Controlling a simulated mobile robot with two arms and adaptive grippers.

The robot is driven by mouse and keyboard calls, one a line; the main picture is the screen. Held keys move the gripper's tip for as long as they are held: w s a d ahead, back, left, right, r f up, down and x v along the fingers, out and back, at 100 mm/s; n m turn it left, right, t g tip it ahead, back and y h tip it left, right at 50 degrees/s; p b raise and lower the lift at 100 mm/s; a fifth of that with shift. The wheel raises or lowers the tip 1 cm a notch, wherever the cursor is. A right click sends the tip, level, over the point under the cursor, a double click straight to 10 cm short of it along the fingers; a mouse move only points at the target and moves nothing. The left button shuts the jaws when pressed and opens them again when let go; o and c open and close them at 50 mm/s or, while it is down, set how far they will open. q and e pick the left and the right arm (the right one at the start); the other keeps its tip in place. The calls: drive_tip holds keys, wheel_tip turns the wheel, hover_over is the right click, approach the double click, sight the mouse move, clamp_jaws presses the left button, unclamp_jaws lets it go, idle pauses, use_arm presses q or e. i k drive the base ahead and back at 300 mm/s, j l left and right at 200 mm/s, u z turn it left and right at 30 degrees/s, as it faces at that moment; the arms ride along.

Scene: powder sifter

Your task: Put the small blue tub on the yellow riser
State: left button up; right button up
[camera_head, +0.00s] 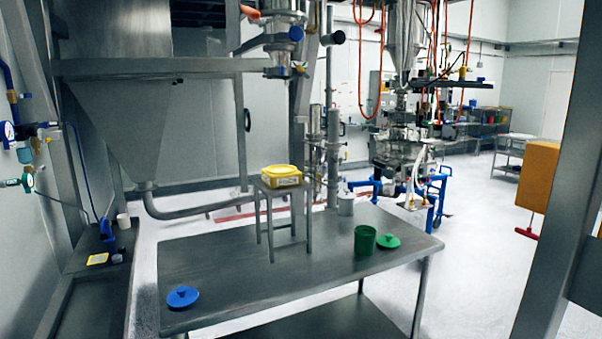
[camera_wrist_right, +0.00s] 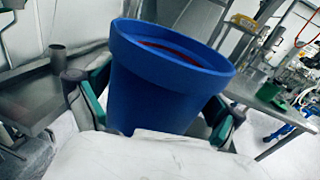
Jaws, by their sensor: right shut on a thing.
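The small blue tub (camera_wrist_right: 165,90) fills the middle of the right wrist view, slightly tilted in the picture. Its wide rim is open at the top, and something reddish shows inside. My right gripper (camera_wrist_right: 152,100) is shut on the tub, with one finger on each side. A yellow piece (camera_head: 281,180) sits on a small metal stand on the steel table in the head view; I cannot tell whether it is a riser or a container. It also appears in the right wrist view (camera_wrist_right: 246,25), apart from the tub. Neither gripper shows in the head view.
On the steel table (camera_head: 230,262) lie a blue lid (camera_head: 183,297) at front left, a green tub (camera_head: 365,240) and green lid (camera_head: 388,241) at right. The front middle of the table is clear.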

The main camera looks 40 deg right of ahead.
sight(281, 175)
drive_tip(key=z, duration=1.5)
drive_tip(key=i, duration=0.1)
